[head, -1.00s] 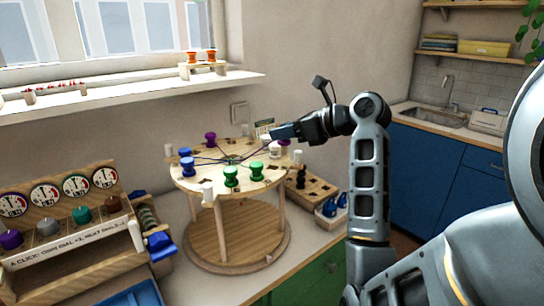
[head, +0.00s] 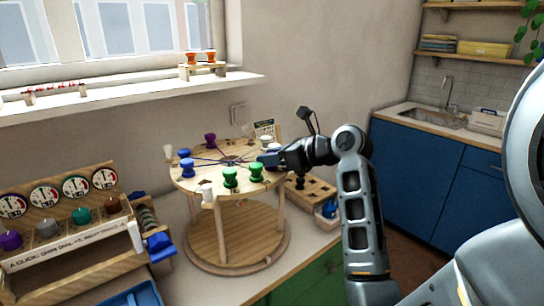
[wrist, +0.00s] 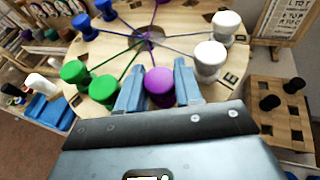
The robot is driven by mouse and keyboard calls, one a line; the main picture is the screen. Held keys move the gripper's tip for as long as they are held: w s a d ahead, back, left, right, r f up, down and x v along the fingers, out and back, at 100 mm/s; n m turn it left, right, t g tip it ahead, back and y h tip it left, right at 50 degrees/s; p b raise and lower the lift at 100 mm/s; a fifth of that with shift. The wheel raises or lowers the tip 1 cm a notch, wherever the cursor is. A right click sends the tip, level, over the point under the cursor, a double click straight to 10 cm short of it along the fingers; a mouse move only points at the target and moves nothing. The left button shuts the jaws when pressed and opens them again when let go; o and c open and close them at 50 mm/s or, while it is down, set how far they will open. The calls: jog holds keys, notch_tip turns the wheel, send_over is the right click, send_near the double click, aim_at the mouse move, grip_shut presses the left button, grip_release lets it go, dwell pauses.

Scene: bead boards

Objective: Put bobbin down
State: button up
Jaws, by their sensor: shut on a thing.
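My gripper (head: 268,160) is at the right rim of the round wooden board (head: 215,184). In the wrist view my gripper (wrist: 158,90) is shut on a purple bobbin (wrist: 159,86), with a purple thread running from it to the board's centre. Whether the bobbin touches the board is unclear. In the head view my gripper hides most of it. Two green bobbins (head: 230,177) stand on the front side, two blue bobbins (head: 187,167) at the left, and another purple bobbin (head: 210,140) at the back. Two white bobbins (wrist: 208,60) stand right of my gripper in the wrist view.
A wooden block with dark pegs (wrist: 275,115) stands beside the board. A sign (head: 264,128) stands behind it. White posts (head: 207,193) rise at the rim. A dial rack (head: 70,215) is at the left, and orange bobbins (head: 202,57) sit on the sill.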

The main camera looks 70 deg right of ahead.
jog(key=o, duration=0.8)
jog(key=shift+s+r, duration=0.2)
jog(key=shift+s, duration=0.05)
jog(key=v, duration=1.1)
jog(key=shift+s+a+r, duration=0.1)
jog(key=shift+s+a, duration=0.05)
jog(key=shift+s, duration=0.1)
